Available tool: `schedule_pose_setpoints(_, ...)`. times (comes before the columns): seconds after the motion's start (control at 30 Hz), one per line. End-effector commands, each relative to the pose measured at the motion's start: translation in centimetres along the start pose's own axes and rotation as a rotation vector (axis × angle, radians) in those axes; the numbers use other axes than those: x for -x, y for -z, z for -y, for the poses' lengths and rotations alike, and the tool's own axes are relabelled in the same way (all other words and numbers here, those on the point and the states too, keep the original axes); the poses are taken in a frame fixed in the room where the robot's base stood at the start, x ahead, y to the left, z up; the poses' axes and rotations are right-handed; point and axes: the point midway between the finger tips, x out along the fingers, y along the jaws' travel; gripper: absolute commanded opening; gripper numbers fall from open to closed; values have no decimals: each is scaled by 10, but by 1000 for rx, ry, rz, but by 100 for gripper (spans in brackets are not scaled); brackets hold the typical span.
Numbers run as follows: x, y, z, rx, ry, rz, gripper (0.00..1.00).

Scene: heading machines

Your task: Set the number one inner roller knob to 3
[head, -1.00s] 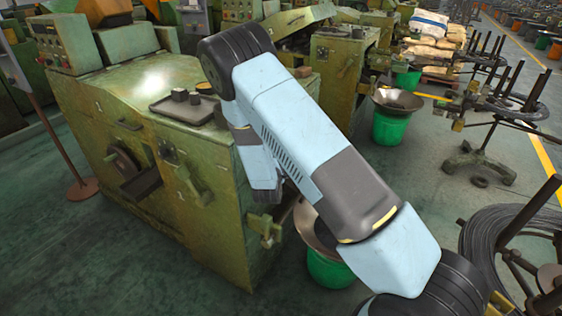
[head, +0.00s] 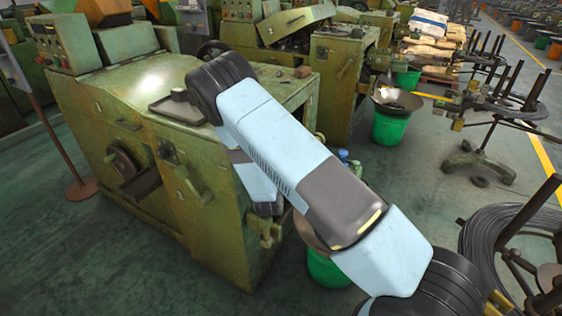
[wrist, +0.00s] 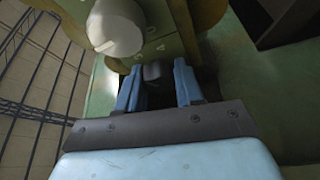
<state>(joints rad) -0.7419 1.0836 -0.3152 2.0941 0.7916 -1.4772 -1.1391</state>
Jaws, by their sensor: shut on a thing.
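In the wrist view, my gripper (wrist: 159,74) has its two blue fingers on either side of a small dark knob (wrist: 153,71) and is shut on it. The knob sits against a green panel with small pale marks (wrist: 163,46) around it. A larger pale grey knob (wrist: 116,27) with a pointer edge is just up and left, outside my fingers. I cannot read the marks or tell which knob is number one. In the head view, the green machine (head: 100,90) stands at left; my arm hides the gripper and the held knob.
A dark tray (head: 168,108) lies on the machine's top beside my arm. A green bucket with a dark bowl (head: 388,128) stands behind. Wire coils (head: 482,235) and a rack stand at right. Floor at front left (head: 60,250) is clear.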

Motion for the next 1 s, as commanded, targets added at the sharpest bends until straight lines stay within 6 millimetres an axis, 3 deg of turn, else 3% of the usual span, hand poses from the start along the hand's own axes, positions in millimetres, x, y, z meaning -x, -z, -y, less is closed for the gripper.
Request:
schedule_pose_setpoints(0.5, 4, -2, 6, -11, 9, 2, 6)
schedule_pose_setpoints(0.53, 4, -1, 6, -11, 9, 2, 39)
schedule_pose_setpoints(0.6, 4, -1, 6, -11, 7, 2, 46)
schedule_pose_setpoints(1.0, 1, 1, 0, -15, -2, 0, 47)
